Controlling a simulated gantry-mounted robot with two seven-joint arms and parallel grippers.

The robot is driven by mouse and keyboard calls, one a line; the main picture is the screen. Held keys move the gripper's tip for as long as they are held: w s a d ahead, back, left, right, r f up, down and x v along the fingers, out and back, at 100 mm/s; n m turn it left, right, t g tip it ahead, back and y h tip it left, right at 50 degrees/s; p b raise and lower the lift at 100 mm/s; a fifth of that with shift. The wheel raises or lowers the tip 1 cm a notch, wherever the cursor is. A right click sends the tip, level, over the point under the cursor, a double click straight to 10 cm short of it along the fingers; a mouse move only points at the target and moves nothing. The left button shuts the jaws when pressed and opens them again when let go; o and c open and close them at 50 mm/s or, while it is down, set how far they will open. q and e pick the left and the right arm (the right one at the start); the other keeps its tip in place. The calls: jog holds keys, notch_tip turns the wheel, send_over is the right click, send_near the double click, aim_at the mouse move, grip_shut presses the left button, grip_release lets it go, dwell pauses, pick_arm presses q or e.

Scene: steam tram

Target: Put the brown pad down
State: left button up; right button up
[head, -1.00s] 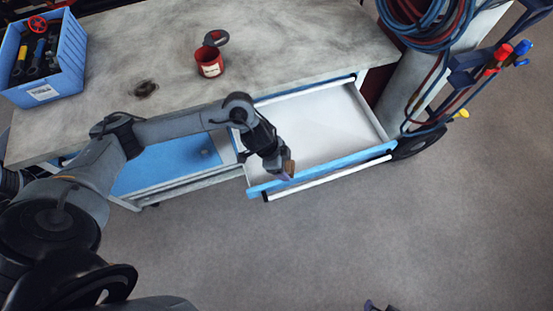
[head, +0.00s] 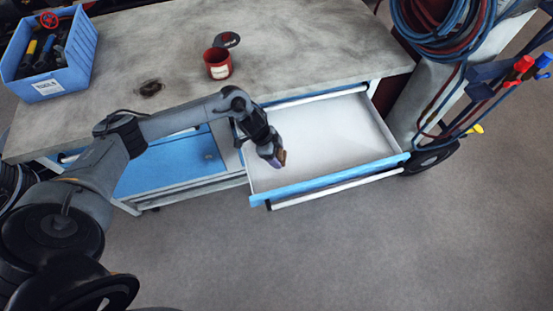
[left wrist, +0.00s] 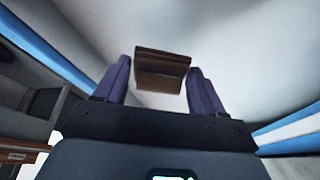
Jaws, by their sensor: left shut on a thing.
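The brown pad (left wrist: 162,70) is a small block between the two purple-grey fingers of my left gripper (left wrist: 160,82) in the left wrist view. In the head view my left gripper (head: 274,158) is shut on the pad (head: 282,157), which shows as a small brown patch at the fingertips. The gripper points down over the left part of the open drawer (head: 330,182), whose white floor is empty. The height of the pad above the drawer floor is hard to tell. My right gripper is not in view.
The grey workbench top (head: 300,60) carries a red can (head: 217,68), its lid (head: 226,40) and a blue tool bin (head: 85,50). A trolley with coiled hoses (head: 440,25) stands at the right. The floor in front is clear.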

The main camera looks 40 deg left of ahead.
pick_arm(q)
notch_tip(320, 180, down, 4)
jog(key=shift+s+r+b, duration=0.1)
jog(key=shift+r+b, duration=0.15)
jog(key=shift+b, duration=0.35)
jog(key=shift+f, duration=0.15)
jog(key=o, duration=0.9)
jog(key=shift+o, duration=0.2)
